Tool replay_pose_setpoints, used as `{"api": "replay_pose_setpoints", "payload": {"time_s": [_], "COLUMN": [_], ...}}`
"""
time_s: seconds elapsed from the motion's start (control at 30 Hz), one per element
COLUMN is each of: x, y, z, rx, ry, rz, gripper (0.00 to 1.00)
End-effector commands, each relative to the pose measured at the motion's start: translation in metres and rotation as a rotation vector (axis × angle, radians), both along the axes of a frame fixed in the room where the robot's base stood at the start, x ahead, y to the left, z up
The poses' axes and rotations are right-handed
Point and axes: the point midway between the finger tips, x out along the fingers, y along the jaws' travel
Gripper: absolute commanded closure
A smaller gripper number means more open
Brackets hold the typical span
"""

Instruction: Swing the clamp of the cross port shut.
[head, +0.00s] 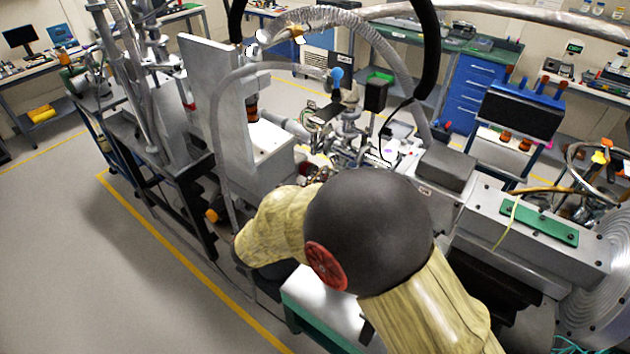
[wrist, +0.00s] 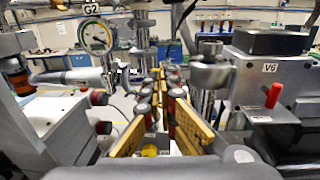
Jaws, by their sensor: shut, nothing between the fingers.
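My gripper (wrist: 168,78) reaches forward in the wrist view, its gold-padded fingers closed together with nothing held. In the head view the gripper is hidden behind my arm's dark joint. Steel vacuum fittings that look like the cross port (wrist: 142,52) stand just beyond and slightly left of the fingertips. In the head view the steel fittings (head: 350,122) lie beyond my arm. I cannot make out the clamp clearly, nor whether it is open or shut. I cannot tell whether the fingertips touch anything.
A round gauge (wrist: 96,36) under a G2 label stands left. A block marked V6 (wrist: 270,72) with a red handle (wrist: 273,95) is close on the right. A grey block (wrist: 60,125) with dark red-ended knobs is close on the left. A flexible hose (head: 385,60) arches over the fittings.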

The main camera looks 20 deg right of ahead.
Motion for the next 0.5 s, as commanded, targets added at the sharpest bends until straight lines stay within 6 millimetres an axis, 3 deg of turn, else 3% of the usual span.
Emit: {"api": "replay_pose_setpoints", "payload": {"time_s": [0.5], "x": [0.0074], "y": [-0.0057], "z": [0.0002], "rx": [0.000], "ry": [-0.001], "rz": [-0.047], "gripper": [1.00]}}
